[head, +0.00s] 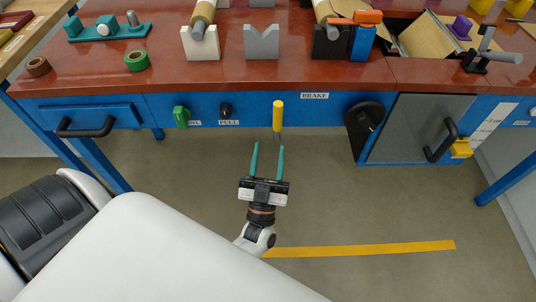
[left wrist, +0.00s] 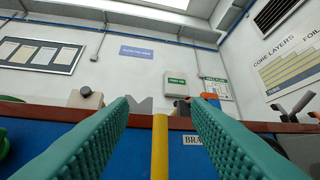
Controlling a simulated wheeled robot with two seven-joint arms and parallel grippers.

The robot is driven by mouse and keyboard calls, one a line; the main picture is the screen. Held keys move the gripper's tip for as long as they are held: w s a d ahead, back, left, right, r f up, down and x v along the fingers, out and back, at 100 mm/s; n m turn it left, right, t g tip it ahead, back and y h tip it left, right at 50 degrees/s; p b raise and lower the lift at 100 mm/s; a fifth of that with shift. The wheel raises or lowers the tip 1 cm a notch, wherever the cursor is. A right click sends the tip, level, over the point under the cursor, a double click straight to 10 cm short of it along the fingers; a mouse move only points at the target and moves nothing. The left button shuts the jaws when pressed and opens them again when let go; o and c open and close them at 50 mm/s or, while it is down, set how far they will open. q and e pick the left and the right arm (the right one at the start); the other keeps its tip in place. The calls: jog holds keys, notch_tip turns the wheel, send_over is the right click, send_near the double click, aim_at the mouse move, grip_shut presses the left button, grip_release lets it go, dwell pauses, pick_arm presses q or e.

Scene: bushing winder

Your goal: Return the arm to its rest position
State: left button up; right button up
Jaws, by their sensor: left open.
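My left gripper (head: 267,160) is open and empty in the head view, its two teal fingers pointing toward the front of the workbench (head: 190,72). The fingers also show large in the left wrist view (left wrist: 158,115), spread apart. A yellow handle (head: 277,116) stands just beyond the fingertips on the blue bench front. In the left wrist view the yellow handle (left wrist: 160,148) shows between the fingers, with a gap on each side. My right gripper is in neither view.
The blue front carries a green knob (head: 181,116), a black pull knob (head: 226,110), a black brake lever (head: 364,120), a drawer (head: 85,120) and a grey door (head: 415,128). V-blocks and rolls stand on the bench top. The floor (head: 350,205) before the bench is clear.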

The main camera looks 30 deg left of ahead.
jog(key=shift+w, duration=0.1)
pick_arm(q)
jog(key=w+d+f+m+g+h+p, duration=0.1)
jog(key=d+f+m+g+h, duration=0.15)
jog(key=f+h, duration=0.4)
jog(key=w+d+f+m+g+h+p, duration=0.1)
jog(key=d+f+m+g+h+p, duration=0.15)
jog(key=f, duration=0.75)
jog(key=s+f+m+g+h+p, duration=0.1)
jog(key=s+f+g, duration=0.35)
jog(key=f, duration=0.35)
jog(key=s+f+m+g+h+p, duration=0.15)
jog(key=s+f+g, duration=0.3)
jog(key=f, duration=0.45)
jog(key=s+a+f+g, duration=0.2)
jog(key=s+f+g, duration=0.1)
jog(key=s, duration=0.5)
jog(key=s+a+f+g+y+p, duration=0.1)
jog(key=s+a+f+g, duration=0.1)
jog(key=s, duration=0.7)
jog(key=s+a+f+g, duration=0.2)
jog(key=s+f+g, duration=0.2)
jog(key=s+f, duration=0.2)
jog(key=shift+s+a+g+p, duration=0.3)
jog(key=shift+s+p, duration=0.1)
jog(key=shift+s, duration=0.75)
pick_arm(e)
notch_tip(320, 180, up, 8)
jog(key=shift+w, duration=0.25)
